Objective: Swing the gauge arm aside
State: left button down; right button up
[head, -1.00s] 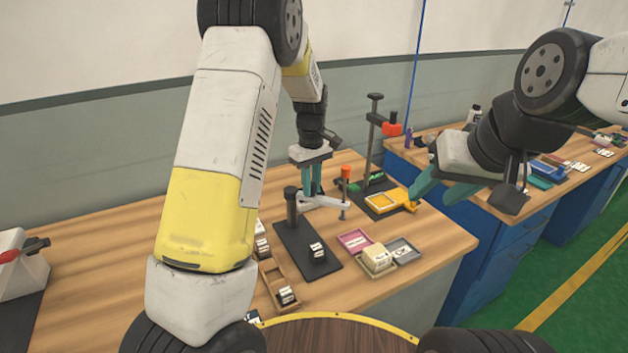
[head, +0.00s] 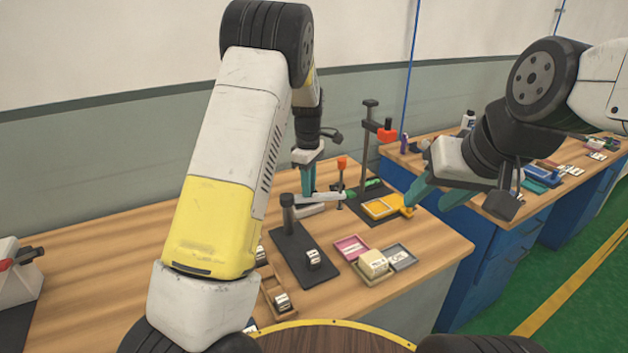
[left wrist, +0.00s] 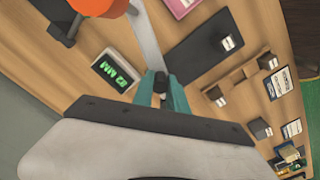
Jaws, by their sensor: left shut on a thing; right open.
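The gauge stand has a dark base plate (head: 302,258) and a black post (head: 288,215) on the near table. Its light grey gauge arm (head: 330,196) extends right from near the post and carries an upright rod with an orange knob (head: 342,163). My left gripper (head: 308,192) is at the arm, beside the post. In the left wrist view, its teal fingers (left wrist: 167,95) are shut at the near end of the grey arm (left wrist: 148,40), around a dark peg (left wrist: 160,82). My right gripper (head: 428,197) is open and empty, above the table's right end.
A small labelled block (head: 313,259) stands on the base plate. A green-lit display (left wrist: 115,72) lies beside the arm. A second stand (head: 368,150) with a red-orange part and a yellow tray (head: 378,209) is behind. Pink and grey trays (head: 352,247) are nearer.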

pick_arm(q)
jog(key=c, duration=1.3)
grip_release()
jog(key=shift+w, duration=0.1)
notch_tip(320, 180, up, 8)
jog(key=shift+f, duration=0.1)
